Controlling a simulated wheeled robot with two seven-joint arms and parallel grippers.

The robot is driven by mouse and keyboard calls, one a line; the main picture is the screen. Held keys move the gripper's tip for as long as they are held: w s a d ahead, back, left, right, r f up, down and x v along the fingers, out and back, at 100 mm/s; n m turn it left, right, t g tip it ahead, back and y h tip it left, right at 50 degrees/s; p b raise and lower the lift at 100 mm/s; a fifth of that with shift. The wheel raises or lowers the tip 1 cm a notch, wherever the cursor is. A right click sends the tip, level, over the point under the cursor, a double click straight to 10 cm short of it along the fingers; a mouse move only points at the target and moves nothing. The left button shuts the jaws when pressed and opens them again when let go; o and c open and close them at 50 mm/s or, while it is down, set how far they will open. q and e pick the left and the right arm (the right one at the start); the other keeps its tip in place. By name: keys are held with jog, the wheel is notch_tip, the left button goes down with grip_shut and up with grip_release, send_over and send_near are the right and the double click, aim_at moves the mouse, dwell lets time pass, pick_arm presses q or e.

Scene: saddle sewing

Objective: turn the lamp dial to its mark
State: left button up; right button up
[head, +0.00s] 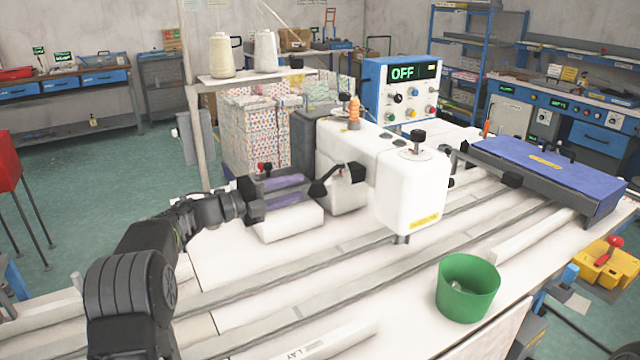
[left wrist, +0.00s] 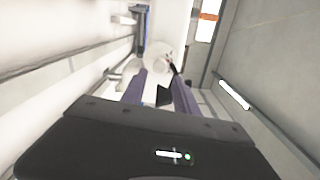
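My left gripper (head: 304,189) reaches in from the left beside the white sewing machine (head: 408,195). Its two purple fingers stand apart, also in the left wrist view (left wrist: 160,76), with a small dark piece (left wrist: 163,95) showing between them; I cannot tell whether they touch it. A black jointed arm (head: 325,183) on the machine's side lies just past the fingertips. I cannot tell which part is the lamp dial, and no mark is readable. A black knob (head: 418,136) sits on the machine's top. A blue control box (head: 376,103) behind shows OFF above several knobs. My right gripper is out of view.
A green cup (head: 467,290) stands on the white table at front right. A blue flat panel (head: 545,177) lies at right. Thread cones (head: 221,56) stand on a shelf behind. Long rails cross the table; its front middle is mostly clear.

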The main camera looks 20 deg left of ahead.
aim_at(332, 178)
pick_arm(q)
jog(key=shift+w, duration=0.1)
jog(key=p+x, duration=0.2)
jog(key=x, duration=0.4)
jog(key=shift+w+d, duration=0.2)
jog(key=shift+d, duration=0.1)
jog(key=shift+w+d, duration=0.35)
jog(key=shift+c, duration=0.2)
jog(key=shift+f, duration=0.1)
grip_shut()
